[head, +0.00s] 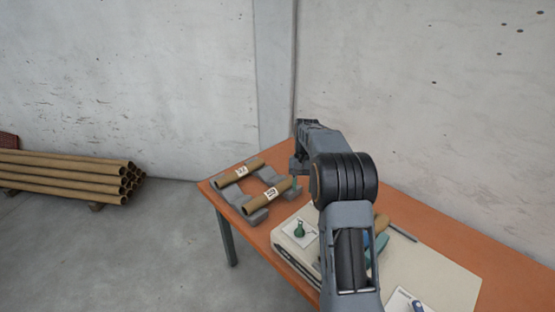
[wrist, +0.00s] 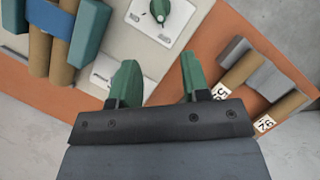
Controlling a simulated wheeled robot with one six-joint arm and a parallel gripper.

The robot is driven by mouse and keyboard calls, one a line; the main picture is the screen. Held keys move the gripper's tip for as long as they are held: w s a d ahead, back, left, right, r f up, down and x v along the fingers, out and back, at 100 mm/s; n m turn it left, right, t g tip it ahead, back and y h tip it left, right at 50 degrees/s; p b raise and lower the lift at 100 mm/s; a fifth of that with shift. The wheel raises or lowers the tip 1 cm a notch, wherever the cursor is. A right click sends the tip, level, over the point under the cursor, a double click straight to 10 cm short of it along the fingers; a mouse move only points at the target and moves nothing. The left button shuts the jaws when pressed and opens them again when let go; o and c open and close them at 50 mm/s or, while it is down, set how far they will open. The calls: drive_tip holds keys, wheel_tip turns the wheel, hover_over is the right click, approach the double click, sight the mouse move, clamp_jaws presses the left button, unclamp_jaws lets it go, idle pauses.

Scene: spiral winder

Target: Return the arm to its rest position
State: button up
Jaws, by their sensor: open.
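My arm reaches out over the orange table (head: 415,215) from the lower right of the head view. It bends down at its far end, beside two labelled cardboard tubes. My gripper (head: 296,184) hangs there, near the right end of the nearer tube (head: 268,197). In the wrist view my gripper (wrist: 160,78) has two green fingers spread well apart. Nothing shows between them. The labelled tubes (wrist: 238,72) lie to the right of the fingers in that view, apart from them. In the head view my arm hides part of the table behind it.
The tubes rest on grey cradles (head: 255,215). A green knob (head: 299,229) sits on a white plate on the pale board (head: 450,285). Tubes with a blue band (wrist: 50,20) and teal blocks (wrist: 88,33) lie beside it. Stacked tubes (head: 65,175) lie on the floor left.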

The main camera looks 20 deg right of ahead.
drive_tip(key=s+a+r+n+t, duration=0.1)
drive_tip(key=s+a+t, duration=0.1)
drive_tip(key=s+a, duration=0.2)
drive_tip(key=s+a+r+n+t+h, duration=0.1)
drive_tip(key=s+a+r+n+t, duration=0.1)
drive_tip(key=s, duration=0.8)
drive_tip(key=s+a+r+n+t, duration=0.1)
drive_tip(key=s+a+n+t, duration=0.1)
drive_tip(key=s+a+t, duration=0.2)
drive_tip(key=s+a, duration=0.1)
drive_tip(key=s, duration=0.2)
drive_tip(key=shift+s+a+r+h, duration=0.3)
drive_tip(key=shift+s+h, duration=0.1)
